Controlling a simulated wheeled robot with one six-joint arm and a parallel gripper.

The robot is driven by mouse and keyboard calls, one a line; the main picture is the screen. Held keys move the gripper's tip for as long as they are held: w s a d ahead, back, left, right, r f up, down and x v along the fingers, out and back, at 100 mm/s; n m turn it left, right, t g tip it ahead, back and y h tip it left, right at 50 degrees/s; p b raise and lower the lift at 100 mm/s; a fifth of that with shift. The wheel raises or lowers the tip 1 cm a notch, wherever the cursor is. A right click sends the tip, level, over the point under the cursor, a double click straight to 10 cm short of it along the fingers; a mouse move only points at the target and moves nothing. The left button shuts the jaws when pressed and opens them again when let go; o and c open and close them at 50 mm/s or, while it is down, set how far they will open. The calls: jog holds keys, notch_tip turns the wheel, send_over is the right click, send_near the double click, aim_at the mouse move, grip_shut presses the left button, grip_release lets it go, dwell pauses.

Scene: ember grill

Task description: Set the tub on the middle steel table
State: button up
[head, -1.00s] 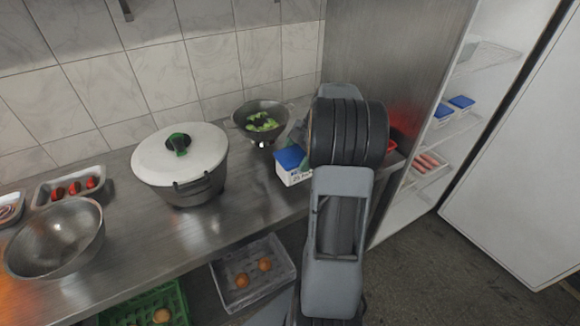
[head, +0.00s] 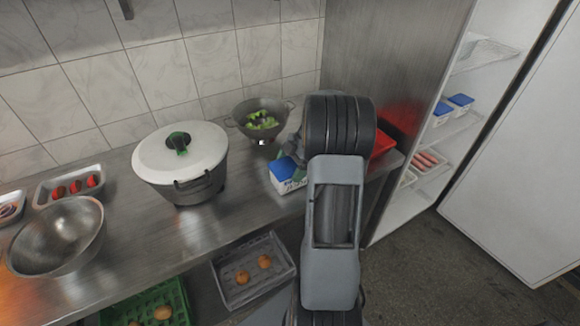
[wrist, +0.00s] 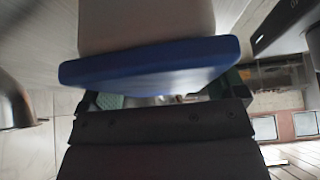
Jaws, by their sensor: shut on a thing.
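The tub (head: 287,179) is white with a blue lid and shows just left of my arm in the head view. It is low over the steel table (head: 243,200), near its right end; I cannot tell whether it touches the top. In the wrist view the tub (wrist: 150,28) fills the upper middle, its blue lid towards my gripper (wrist: 160,99). My gripper is shut on the tub. In the head view my arm hides much of the gripper.
A large lidded pot (head: 182,160) and a colander with greens (head: 260,122) stand left of and behind the tub. A red tray (head: 388,137) lies right of my arm. An open fridge (head: 440,150) with more blue-lidded tubs (head: 461,103) is at the right.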

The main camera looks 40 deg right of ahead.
jog(key=shift+f, duration=0.1)
jog(key=o, duration=1)
